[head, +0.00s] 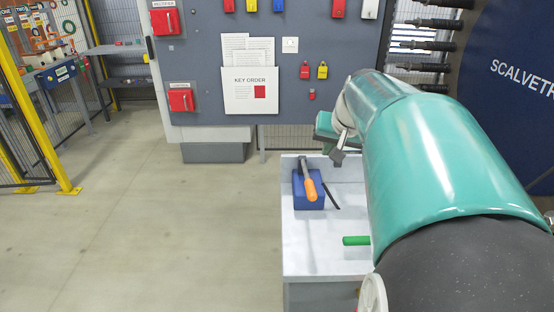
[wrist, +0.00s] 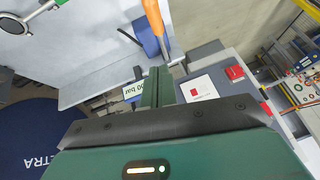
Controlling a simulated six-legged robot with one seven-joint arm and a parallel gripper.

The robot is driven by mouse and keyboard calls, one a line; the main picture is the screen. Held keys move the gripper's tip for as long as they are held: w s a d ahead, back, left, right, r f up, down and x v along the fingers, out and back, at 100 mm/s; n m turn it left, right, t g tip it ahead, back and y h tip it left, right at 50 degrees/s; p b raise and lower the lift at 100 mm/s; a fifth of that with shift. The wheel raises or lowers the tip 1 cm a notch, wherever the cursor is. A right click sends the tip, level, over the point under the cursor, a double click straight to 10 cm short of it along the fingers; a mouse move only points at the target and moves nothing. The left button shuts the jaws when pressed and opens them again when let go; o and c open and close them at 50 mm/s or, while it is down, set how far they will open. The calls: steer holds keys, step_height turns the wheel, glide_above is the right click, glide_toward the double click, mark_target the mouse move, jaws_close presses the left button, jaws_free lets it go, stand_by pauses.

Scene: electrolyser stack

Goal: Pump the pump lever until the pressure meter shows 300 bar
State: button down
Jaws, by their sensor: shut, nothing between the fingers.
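The pump stands on the pale bench top, with a blue body (head: 308,201) and a lever with an orange grip (head: 311,190) tilted toward me. In the wrist view the orange grip (wrist: 154,18) and blue body (wrist: 147,38) show just beyond the fingers. My gripper (head: 338,157) is shut and empty, above and to the right of the lever, apart from it in the head view. Its closed fingers (wrist: 158,88) cover part of a pale display (wrist: 132,90). The display ends in "0 bar"; its leading digits are hidden, so I cannot tell the full reading.
A green-handled tool (head: 356,241) lies on the bench (head: 300,255) nearer me; its round head (wrist: 14,24) shows in the wrist view. A grey panel with a key-order holder (head: 250,90) stands behind. Floor to the left is clear.

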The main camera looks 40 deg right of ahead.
glide_above(311, 184)
steer(key=s, duration=0.2)
step_height(311, 184, down, 8)
step_height(311, 184, down, 3)
steer(key=shift+w+r, duration=0.1)
steer(key=shift+w, duration=0.05)
steer(key=shift+a+f, duration=0.25)
steer(key=shift+f, duration=0.5)
steer(key=shift+a+f, duration=0.1)
